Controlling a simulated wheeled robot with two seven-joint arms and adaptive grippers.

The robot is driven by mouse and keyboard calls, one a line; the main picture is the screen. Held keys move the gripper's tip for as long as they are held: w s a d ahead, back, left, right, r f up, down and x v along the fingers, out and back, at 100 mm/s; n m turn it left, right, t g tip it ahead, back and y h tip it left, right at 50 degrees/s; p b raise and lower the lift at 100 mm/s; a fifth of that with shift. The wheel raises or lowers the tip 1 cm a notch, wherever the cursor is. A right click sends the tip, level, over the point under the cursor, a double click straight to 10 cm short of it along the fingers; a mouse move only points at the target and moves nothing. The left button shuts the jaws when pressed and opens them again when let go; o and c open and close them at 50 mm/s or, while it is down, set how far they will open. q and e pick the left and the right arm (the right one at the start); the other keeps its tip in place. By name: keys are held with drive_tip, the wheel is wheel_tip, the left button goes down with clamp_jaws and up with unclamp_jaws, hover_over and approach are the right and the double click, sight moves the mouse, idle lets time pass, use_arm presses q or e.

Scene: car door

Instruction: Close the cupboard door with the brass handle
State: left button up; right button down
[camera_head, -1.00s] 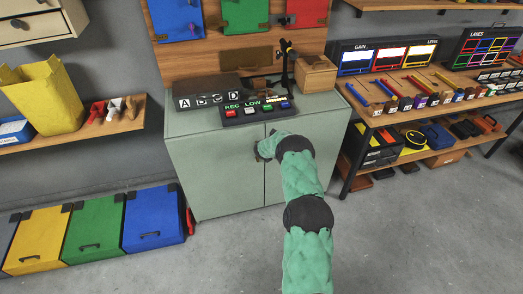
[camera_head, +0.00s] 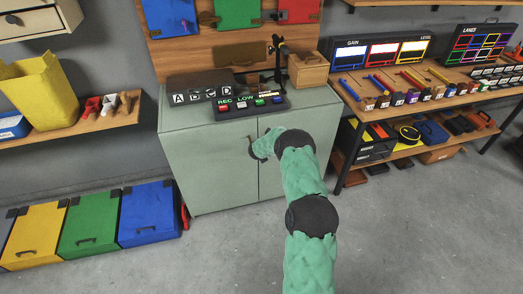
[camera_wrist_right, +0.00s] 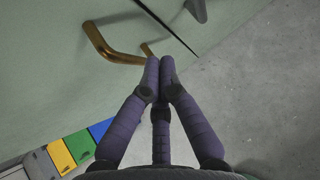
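The pale green cupboard (camera_head: 210,165) has two doors that meet at a thin vertical seam. The left door (camera_wrist_right: 60,60) carries the brass handle (camera_wrist_right: 112,46), a bent bar; only a small part of it shows in the head view, left of my right wrist. The doors look flush or nearly so; a narrow dark gap shows between them in the wrist view. My right gripper (camera_wrist_right: 160,62) is shut, its fingertips together in front of the handle's lower end, with nothing visible between them. Whether they touch the door is unclear. My left gripper is out of view.
A dark handle (camera_wrist_right: 197,9) sits on the other door. A button panel (camera_head: 250,105) and a wooden box (camera_head: 308,72) stand on the cupboard top. Coloured bins (camera_head: 150,213) line the floor at left; a workbench (camera_head: 400,105) stands at right. The floor in front is clear.

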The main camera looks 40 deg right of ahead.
drive_tip(key=s+d+p+v, duration=0.1)
drive_tip(key=v, duration=0.6)
drive_tip(key=shift+r, duration=0.1)
